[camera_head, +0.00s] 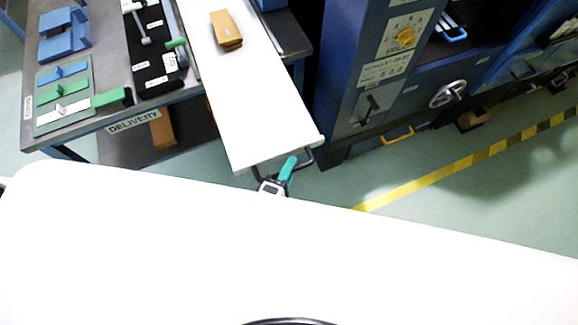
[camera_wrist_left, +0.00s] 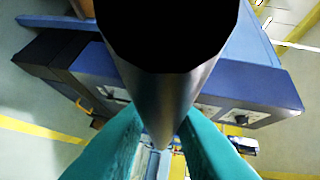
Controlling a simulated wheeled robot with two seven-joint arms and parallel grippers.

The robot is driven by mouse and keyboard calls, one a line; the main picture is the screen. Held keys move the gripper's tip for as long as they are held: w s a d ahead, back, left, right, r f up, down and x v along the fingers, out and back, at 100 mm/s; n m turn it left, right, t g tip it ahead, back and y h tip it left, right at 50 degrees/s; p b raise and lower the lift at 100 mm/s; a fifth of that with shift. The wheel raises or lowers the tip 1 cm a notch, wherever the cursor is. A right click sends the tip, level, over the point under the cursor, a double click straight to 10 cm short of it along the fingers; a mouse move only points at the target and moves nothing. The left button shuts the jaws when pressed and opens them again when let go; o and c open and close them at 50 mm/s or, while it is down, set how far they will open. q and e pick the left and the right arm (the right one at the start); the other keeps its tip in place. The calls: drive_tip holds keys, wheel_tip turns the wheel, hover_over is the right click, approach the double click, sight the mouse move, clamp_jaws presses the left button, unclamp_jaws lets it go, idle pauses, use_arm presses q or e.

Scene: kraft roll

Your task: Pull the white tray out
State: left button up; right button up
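The white tray (camera_head: 262,95) is a long flat board that runs from the table at the back toward me and sticks out past the table's front edge. A brown block (camera_head: 226,30) lies on its far part. A dark handle (camera_head: 308,160) is at the tray's near end. My left gripper (camera_head: 287,168), with teal fingers, is at this handle. In the left wrist view, the teal fingers lie on both sides of a dark round bar and look closed against it; their tips are partly hidden. My right gripper is not in view.
The table (camera_head: 103,107) with a DELIVERY label holds blue and green parts and a black tool mat (camera_head: 150,50) left of the tray. A blue machine (camera_head: 375,75) stands close on the right. A yellow-black floor stripe (camera_head: 440,172) crosses the open floor.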

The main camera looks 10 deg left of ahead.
use_arm(q)
drive_tip(key=shift+o, duration=0.8)
drive_tip(key=b+v, duration=0.2)
drive_tip(key=v, duration=1)
drive_tip(key=shift+f, duration=0.15)
drive_tip(key=s+a+f+m+g, duration=0.2)
drive_tip(key=s+f+m+g, duration=0.3)
drive_tip(key=f, duration=0.9)
drive_tip(key=a+f+m+g, duration=0.25)
drive_tip(key=f+m, duration=0.45)
drive_tip(key=f, duration=0.6)
drive_tip(key=s+a+f+m+g+y, duration=0.3)
drive_tip(key=s+a+f+m+g, duration=0.4)
drive_tip(key=s+a+f, duration=0.3)
wheel_tip(320, 180, down, 3)
drive_tip(key=shift+a+r+m, duration=0.2)
drive_tip(key=shift+m, duration=0.3)
